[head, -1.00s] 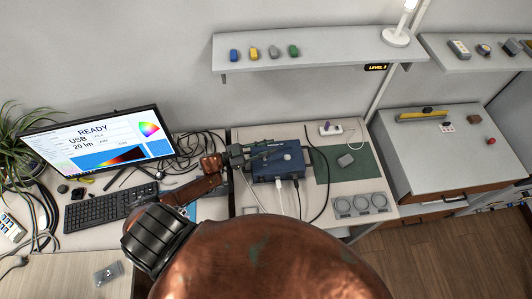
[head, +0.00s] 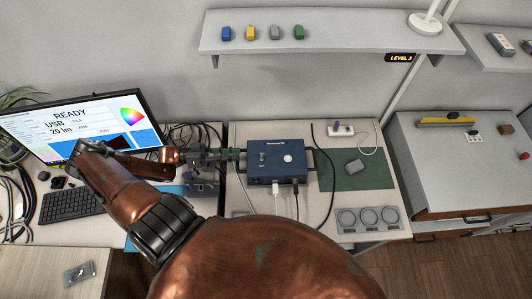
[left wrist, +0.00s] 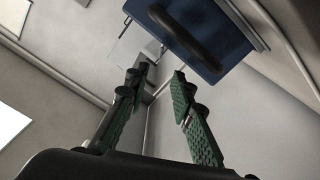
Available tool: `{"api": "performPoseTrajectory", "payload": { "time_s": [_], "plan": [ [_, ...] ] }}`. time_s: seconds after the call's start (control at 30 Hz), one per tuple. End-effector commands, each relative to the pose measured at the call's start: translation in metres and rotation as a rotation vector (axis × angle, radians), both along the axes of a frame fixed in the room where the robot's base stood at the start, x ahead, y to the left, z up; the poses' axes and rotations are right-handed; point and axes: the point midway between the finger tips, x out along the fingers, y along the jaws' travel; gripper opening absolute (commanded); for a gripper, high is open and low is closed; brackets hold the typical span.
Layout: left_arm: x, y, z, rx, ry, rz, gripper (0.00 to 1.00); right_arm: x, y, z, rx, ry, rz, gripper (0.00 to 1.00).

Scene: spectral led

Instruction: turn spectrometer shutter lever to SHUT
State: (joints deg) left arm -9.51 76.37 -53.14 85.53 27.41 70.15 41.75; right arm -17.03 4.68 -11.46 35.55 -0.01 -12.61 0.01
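The spectrometer is a blue box (head: 276,176) on the bench, with a white round spot (head: 287,158) on its upper face. A small dark fitting (head: 262,157) left of that spot may be the shutter lever; its setting is too small to read. My left gripper (head: 242,154) is at the box's left side, near its side handle, with nothing seen between its fingers. In the left wrist view its green-padded fingers (left wrist: 160,73) stand apart, and the blue box (left wrist: 220,45) with a dark handle (left wrist: 190,36) shows above them. My right gripper is out of view.
A monitor (head: 80,121) reading READY and a keyboard (head: 72,204) stand at left. White and black cables (head: 275,203) leave the box's front. A green mat (head: 362,180) with a grey block (head: 357,167) and three ring holders (head: 369,217) lie at right. A shelf (head: 330,35) hangs above.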

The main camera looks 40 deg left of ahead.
Motion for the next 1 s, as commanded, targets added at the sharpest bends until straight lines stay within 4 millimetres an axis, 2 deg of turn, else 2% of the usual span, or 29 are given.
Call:
{"api": "performPoseTrajectory", "payload": {
  "time_s": [0.17,0.63,0.8,1.0],
  "plan": [
    [0.004,-0.007,-0.001,-0.005,0.016,0.007,0.22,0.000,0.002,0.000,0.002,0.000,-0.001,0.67],
    [0.060,-0.073,0.000,-0.004,0.012,0.005,0.22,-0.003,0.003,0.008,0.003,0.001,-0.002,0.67],
    [0.071,-0.085,-0.001,-0.002,0.013,0.006,0.22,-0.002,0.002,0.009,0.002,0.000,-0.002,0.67],
    [0.074,-0.089,-0.001,-0.002,0.015,0.005,0.22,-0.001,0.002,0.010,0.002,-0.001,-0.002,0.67]
  ]
}}
